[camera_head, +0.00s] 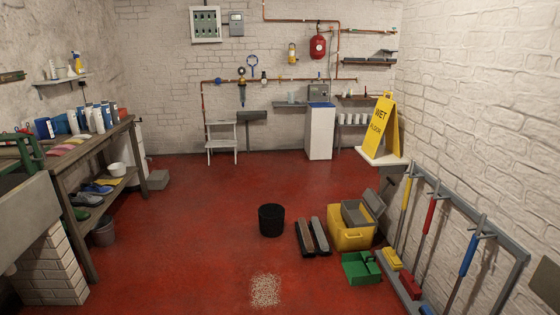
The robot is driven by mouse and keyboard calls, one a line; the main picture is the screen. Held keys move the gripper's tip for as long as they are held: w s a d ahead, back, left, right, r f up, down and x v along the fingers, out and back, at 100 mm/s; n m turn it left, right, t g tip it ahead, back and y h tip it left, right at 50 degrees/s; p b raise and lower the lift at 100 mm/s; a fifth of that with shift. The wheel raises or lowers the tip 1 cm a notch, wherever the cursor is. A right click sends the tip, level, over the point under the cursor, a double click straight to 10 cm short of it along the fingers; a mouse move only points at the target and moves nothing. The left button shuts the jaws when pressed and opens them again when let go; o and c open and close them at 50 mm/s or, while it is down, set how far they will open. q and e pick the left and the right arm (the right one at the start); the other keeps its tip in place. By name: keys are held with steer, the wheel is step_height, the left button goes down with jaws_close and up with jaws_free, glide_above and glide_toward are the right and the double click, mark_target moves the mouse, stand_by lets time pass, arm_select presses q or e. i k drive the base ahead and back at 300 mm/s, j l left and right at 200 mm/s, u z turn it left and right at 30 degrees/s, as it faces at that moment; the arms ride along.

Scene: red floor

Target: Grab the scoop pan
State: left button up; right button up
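A green scoop pan (361,268) lies on the red floor at the lower right, in front of a yellow bucket. It looks like an open, shallow pan with a raised part at its right side. Neither of my grippers shows in the head view, so I cannot see their state or where they are relative to the pan.
A pale pile of debris (265,290) lies at the front. A black bin (271,220), dark trays (312,237) and the yellow bucket (350,238) stand near the pan. A rack (440,187) of brushes lines the right wall. The middle-left floor is clear beside a wooden bench (98,145).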

mark_target(360, 268)
steer(key=i, duration=0.75)
steer(key=i+j+z, duration=0.1)
steer(key=i, duration=0.65)
steer(key=i+j, duration=0.15)
steer(key=i, duration=0.6)
